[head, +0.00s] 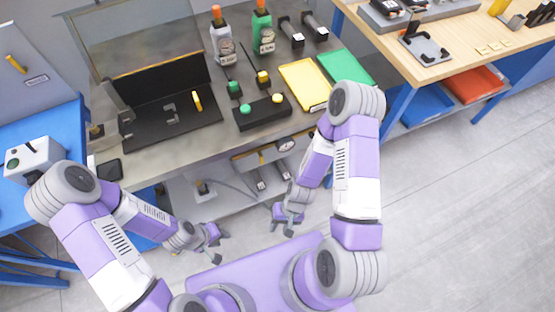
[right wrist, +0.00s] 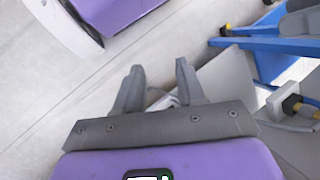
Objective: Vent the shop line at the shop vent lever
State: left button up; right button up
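Several yellow handles show in the head view, and I cannot tell which is the shop vent lever. One yellow handle (head: 16,64) is on the grey panel at the far left, above a small label plate. Another yellow handle (head: 196,101) stands in the black fixture on the bench. My left gripper (head: 216,241) is low in front of the bench, empty, its fingers apart. My right gripper (head: 286,221) is also low in front of the bench, touching none of the handles. In the right wrist view its fingers (right wrist: 158,78) are apart with nothing between them.
The metal bench (head: 80,157) holds a black button box (head: 262,113), bottles with gauges, a yellow tray (head: 305,84) and a green tray (head: 346,67). A lower shelf (head: 225,204) with a cable is under it. A wooden table (head: 440,67) stands right. Floor at right is clear.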

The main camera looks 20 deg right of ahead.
jog(key=s+a+r+m+g+y+p, duration=0.1)
jog(key=s+a+r+m+g+y, duration=0.3)
jog(key=a+m+y, duration=0.3)
jog(key=w+a+r+m+t+y, duration=0.3)
jog(key=w+m+t+y, duration=0.2)
jog(key=m+t, duration=0.1)
jog(key=m+t+h+p, duration=0.2)
jog(key=m+t+h, duration=1)
jog(key=m+t, duration=0.45)
send_near(262, 160)
jog(key=w, duration=0.2)
jog(key=shift+t, duration=0.35)
jog(key=x, duration=0.4)
jog(key=f+b+x, duration=0.1)
jog(key=x, duration=0.1)
jog(key=shift+s+a, duration=0.1)
jog(key=shift+a, duration=0.1)
jog(key=shift+w+a+r, duration=0.1)
jog(key=shift+w+a, duration=0.05)
jog(key=shift+w, duration=0.45)
pick_arm(q)
jog(key=v, duration=0.2)
jog(key=shift+d+r, duration=0.1)
jog(key=shift+r, duration=0.3)
